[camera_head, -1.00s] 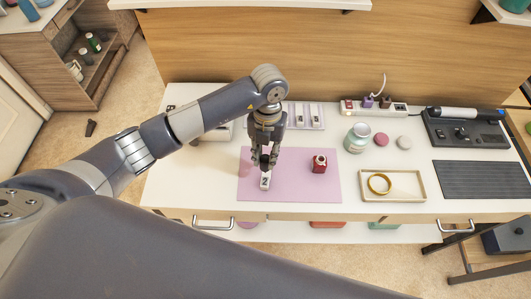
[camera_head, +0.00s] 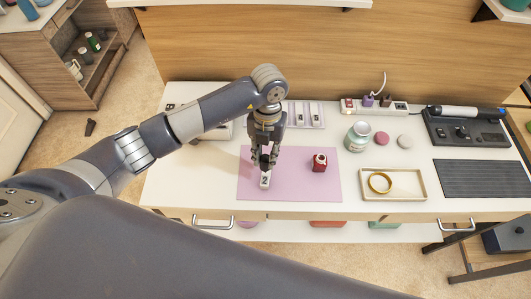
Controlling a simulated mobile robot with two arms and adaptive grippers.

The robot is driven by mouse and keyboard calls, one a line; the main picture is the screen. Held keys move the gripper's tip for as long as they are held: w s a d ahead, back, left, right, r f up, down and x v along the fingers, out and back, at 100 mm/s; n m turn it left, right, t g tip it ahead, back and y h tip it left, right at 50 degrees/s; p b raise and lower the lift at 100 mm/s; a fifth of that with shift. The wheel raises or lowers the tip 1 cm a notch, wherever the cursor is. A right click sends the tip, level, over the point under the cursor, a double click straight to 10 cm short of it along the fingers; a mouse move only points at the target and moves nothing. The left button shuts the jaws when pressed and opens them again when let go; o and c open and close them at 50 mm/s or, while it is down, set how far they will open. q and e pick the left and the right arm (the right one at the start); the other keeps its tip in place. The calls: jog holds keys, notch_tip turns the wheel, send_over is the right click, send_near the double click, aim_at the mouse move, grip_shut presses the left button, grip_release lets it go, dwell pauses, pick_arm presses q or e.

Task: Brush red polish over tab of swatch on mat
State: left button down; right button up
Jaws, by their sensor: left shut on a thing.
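The pink mat (camera_head: 315,190) lies on the white table. The swatch (camera_head: 265,181), a small white piece with a dark "2", lies on the mat left of its middle. A red polish bottle (camera_head: 319,163) stands on the mat to the right of the swatch. My left gripper (camera_head: 264,163) points down just above the far end of the swatch. It is shut on a small dark thing, likely the brush cap; the gripper hides most of it, and I cannot tell whether its tip touches the swatch. The tab is hidden. My right gripper is not in view.
A tray (camera_head: 418,199) with a yellow ring (camera_head: 380,182) is right of the mat. Behind it stand a jar (camera_head: 358,138) and two round lids.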

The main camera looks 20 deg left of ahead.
pick_arm(q)
jog(key=shift+f+b, duration=0.35)
jog(key=shift+f, duration=0.15)
dwell(0.4)
jog(key=shift+w+a+b, duration=0.1)
jog(key=shift+w+b, duration=0.25)
jog(key=shift+w, duration=0.3)
jog(key=shift+w, duration=0.1)
jog(key=shift+w+a+b, duration=0.15)
jog(key=shift+w+b, duration=0.3)
jog(key=shift+w, duration=0.1)
jog(key=shift+w, duration=0.1)
jog(key=shift+w+a+b, duration=0.1)
jog(key=shift+w+b, duration=0.25)
jog(key=shift+w, duration=0.1)
jog(key=shift+w, duration=0.1)
